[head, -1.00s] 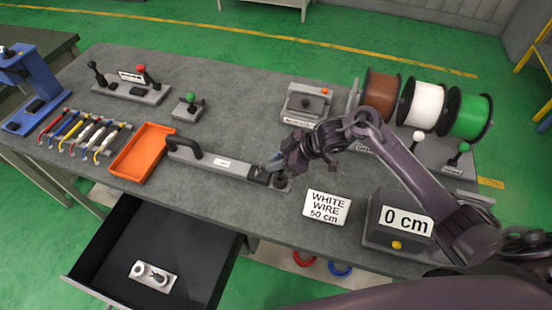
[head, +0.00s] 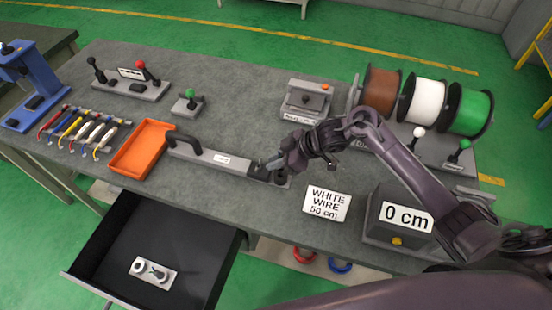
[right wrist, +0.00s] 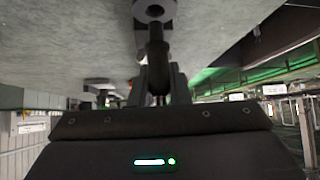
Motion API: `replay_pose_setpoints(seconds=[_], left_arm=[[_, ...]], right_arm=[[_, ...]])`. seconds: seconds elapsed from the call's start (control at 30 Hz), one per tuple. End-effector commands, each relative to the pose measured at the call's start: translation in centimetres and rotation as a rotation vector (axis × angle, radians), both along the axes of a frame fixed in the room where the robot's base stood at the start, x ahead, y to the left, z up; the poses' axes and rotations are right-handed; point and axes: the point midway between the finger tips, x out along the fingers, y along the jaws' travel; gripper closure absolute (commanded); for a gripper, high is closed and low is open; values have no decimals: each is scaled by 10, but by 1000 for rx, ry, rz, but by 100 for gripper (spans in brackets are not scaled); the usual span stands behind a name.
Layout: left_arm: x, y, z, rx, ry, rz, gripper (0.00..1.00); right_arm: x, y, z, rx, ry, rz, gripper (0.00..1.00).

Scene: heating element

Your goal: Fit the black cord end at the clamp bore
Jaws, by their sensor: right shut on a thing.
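The clamp is a long grey bar (head: 222,160) with a black handle at its left end, lying on the bench. At its right end is a dark round bore (head: 280,177); a grey ring with a dark hole (right wrist: 153,11) shows at the top of the right wrist view. My right gripper (head: 276,163) is over the bar's right end, beside the bore. In the right wrist view it is shut on the black cord end (right wrist: 156,60), whose far tip lies close to the ring's edge. I cannot tell whether they touch. My left gripper is not in view.
An orange tray (head: 142,148) and several coloured cables lie to the left. A white sign (head: 327,203) and a 0 cm box (head: 385,232) stand to the right. Wire spools (head: 424,101) are at the back right. A drawer (head: 118,222) stands open in front.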

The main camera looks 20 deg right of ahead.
Motion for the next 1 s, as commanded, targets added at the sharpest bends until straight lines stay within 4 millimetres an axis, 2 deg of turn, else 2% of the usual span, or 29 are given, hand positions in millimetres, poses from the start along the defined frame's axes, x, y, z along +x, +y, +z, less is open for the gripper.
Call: replay_pose_setpoints(seconds=[1.0], left_arm=[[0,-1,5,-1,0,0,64]], right_arm=[[0,0,0,0,-1,1,100]])
